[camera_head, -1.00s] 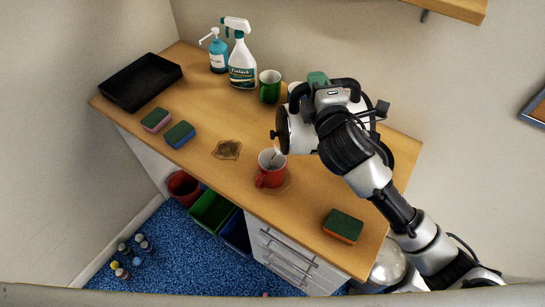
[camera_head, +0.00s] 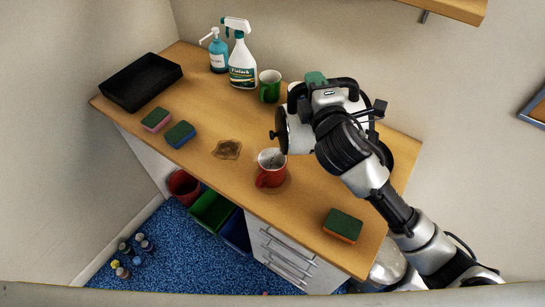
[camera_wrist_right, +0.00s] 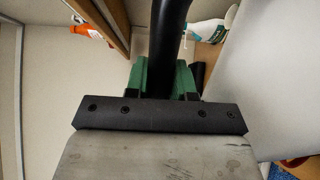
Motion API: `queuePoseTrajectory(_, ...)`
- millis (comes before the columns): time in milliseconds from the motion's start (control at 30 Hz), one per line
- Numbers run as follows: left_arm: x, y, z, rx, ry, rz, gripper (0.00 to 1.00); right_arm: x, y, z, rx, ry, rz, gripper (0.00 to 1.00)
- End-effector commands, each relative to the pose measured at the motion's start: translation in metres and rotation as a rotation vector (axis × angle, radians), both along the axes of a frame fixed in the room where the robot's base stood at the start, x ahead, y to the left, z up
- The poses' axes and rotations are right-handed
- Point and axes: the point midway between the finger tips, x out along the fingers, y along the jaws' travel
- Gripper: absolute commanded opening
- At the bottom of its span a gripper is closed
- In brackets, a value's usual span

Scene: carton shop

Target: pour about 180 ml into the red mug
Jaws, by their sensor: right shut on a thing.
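The red mug (camera_head: 270,178) stands upright near the front edge of the desk, its handle toward the front. Its light inside shows, but the level of any liquid is not clear. My right gripper (camera_head: 317,82) is shut on the black handle of a white jug or kettle (camera_head: 298,135). The vessel is tilted, its dark end to the left, just above and behind the mug. In the right wrist view the black handle (camera_wrist_right: 168,45) runs between the green finger pads (camera_wrist_right: 160,78). I cannot clearly tell whether liquid is flowing. My left gripper is out of view.
A brown puddle (camera_head: 227,149) lies left of the mug, and a stain surrounds its base. A green mug (camera_head: 270,86), spray bottle (camera_head: 242,65), soap bottle (camera_head: 218,52) and black tray (camera_head: 140,82) stand behind. Sponges (camera_head: 180,134) lie left; another sponge (camera_head: 343,225) lies right.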

Motion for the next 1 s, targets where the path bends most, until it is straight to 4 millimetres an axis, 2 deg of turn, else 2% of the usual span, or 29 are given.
queuePoseTrajectory(33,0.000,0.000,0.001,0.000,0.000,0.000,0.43,0.000,0.000,0.004,-0.003,-0.010,0.000,0.00)
queuePoseTrajectory(800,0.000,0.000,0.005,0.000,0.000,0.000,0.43,-0.001,0.006,0.005,-0.029,-0.014,0.000,0.00)
queuePoseTrajectory(867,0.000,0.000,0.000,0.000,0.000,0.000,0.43,0.000,0.002,0.002,-0.015,-0.012,-0.001,0.00)
queuePoseTrajectory(1000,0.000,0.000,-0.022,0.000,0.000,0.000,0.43,0.003,-0.019,-0.010,0.084,0.006,-0.003,0.00)
